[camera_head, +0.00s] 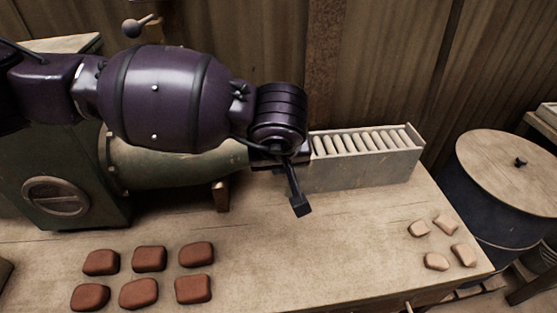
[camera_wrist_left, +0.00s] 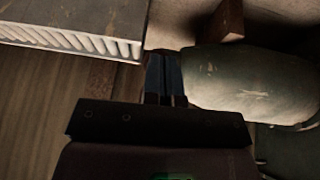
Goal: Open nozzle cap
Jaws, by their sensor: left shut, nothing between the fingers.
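The green press (camera_head: 80,185) stands at the left of the bench, with its tapering barrel (camera_head: 175,165) pointing right. The barrel also shows at the right of the left wrist view (camera_wrist_left: 255,90). My left arm reaches over the barrel from the left. My left gripper (camera_head: 300,205) is at the barrel's right end, its fingers pointing down and toward the front. In the left wrist view its fingers (camera_wrist_left: 165,65) are together and empty, beside the barrel's end. I cannot make out the nozzle cap; my gripper and wrist cover the barrel's tip in the head view. My right gripper is not in view.
A roller tray (camera_head: 365,170) stands just right of my gripper, close to it. Several red-brown clay blocks (camera_head: 138,293) lie at the front left, and several pale pieces (camera_head: 436,262) at the right. A lidded drum (camera_head: 515,170) stands beyond the bench's right edge. The bench's front middle is clear.

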